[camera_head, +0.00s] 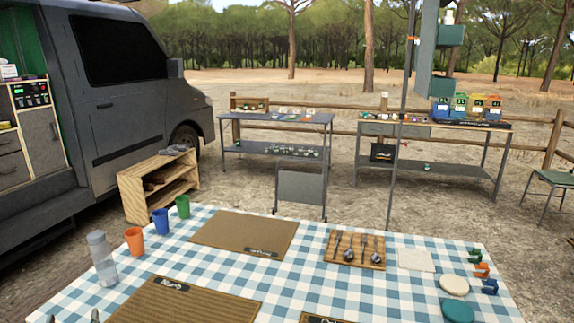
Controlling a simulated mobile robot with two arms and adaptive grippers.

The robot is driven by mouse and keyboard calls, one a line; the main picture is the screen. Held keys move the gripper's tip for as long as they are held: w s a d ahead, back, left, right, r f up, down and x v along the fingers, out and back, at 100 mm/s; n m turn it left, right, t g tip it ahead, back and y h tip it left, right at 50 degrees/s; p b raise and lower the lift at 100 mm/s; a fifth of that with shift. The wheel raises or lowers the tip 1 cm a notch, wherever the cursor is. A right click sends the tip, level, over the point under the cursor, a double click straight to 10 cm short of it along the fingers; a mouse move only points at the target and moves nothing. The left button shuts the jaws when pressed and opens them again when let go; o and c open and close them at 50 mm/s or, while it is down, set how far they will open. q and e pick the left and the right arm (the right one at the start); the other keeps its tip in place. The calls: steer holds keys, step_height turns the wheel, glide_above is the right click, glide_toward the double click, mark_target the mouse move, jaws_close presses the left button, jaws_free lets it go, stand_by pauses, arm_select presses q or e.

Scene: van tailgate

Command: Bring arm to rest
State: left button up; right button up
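No arm shows clearly. Two small grey tips (73,317) poke up at the bottom left edge, over the near corner of the checked table. They may be the fingertips of my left gripper, but too little shows to tell its state. My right gripper is not in view.
The blue-checked table (315,235) fills the foreground. Brown mats (243,233), a wooden board with utensils (355,249) and lids (455,285) also lie there.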

arm_select(q)
steer(key=s+d+f+m+g+h, duration=0.2)
steer(key=s+d+f+g, duration=0.1)
steer(key=s+d+f, duration=0.3)
steer(key=s+d+f+m+g+h, duration=0.15)
steer(key=s+d+f, duration=0.25)
steer(key=d, duration=0.5)
steer(key=s+d+f+m+g+h, duration=0.15)
steer(key=s+d+g, duration=0.25)
steer(key=s+d, duration=0.45)
steer(key=s+d+m+g+h, duration=0.25)
steer(key=s+d, duration=0.35)
steer(key=s, duration=0.5)
step_height(320, 180, down, 23)
steer(key=g+p, duration=0.2)
steer(key=s+a+f+g+p, duration=0.1)
steer(key=s+a+f, duration=0.2)
steer(key=s+f, duration=1.3)
steer(key=shift+s+a+p, duration=0.15)
steer(key=shift+s+p, duration=0.15)
steer(key=shift+s, duration=0.7)
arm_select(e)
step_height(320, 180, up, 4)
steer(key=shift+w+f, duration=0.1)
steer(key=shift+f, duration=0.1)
arm_select(q)
steer(key=shift+h, duration=0.25)
